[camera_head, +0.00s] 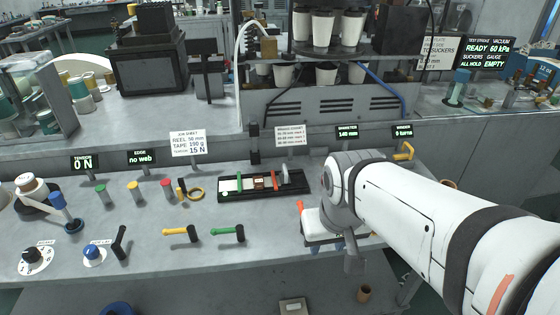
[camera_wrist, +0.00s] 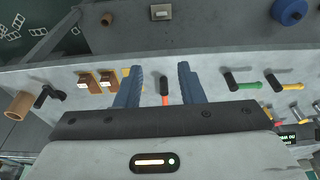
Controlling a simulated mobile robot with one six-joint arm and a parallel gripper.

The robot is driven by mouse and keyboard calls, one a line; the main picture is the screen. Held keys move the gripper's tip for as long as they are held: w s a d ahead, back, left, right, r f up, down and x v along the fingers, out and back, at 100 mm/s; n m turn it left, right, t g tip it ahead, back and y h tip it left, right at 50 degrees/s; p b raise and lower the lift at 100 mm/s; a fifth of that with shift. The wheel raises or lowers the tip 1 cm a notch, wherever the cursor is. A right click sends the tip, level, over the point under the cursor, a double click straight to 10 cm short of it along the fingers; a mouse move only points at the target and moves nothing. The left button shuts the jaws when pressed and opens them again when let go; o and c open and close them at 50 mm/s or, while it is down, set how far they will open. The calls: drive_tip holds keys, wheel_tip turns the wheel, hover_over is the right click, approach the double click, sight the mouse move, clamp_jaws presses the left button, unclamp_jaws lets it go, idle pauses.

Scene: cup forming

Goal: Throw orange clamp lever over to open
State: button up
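The orange clamp lever (camera_head: 300,206) shows its orange-red handle on the grey bench, just left of my gripper in the head view; its base is hidden by my wrist. In the wrist view the lever (camera_wrist: 165,90) shows between the two blue fingers, its lower part hidden by my gripper's body. My gripper (camera_wrist: 159,80) is open, fingers well apart, with a gap on both sides of the lever. In the head view my gripper (camera_head: 326,245) points down, its blue fingertips partly hidden under the white housing. I cannot tell how high the fingertips are above the bench.
A green-handled lever (camera_head: 228,232) and a yellow-handled lever (camera_head: 181,233) lie to the left. A black tray with coloured parts (camera_head: 232,195) lies behind them. Several small display signs stand along the back. In the wrist view two orange-brown blocks (camera_wrist: 98,84) and a brown cup (camera_wrist: 19,104) are left of the fingers.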

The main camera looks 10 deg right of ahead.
drive_tip(key=g+y+p, duration=0.2)
drive_tip(key=g+p, duration=0.1)
drive_tip(key=p, duration=0.3)
approach(302, 206)
drive_tip(key=f, duration=0.4)
drive_tip(key=a+f, duration=0.1)
drive_tip(key=f, duration=0.3)
drive_tip(key=shift+s+a, duration=0.2)
drive_tip(key=shift+r, duration=0.1)
clamp_jaws()
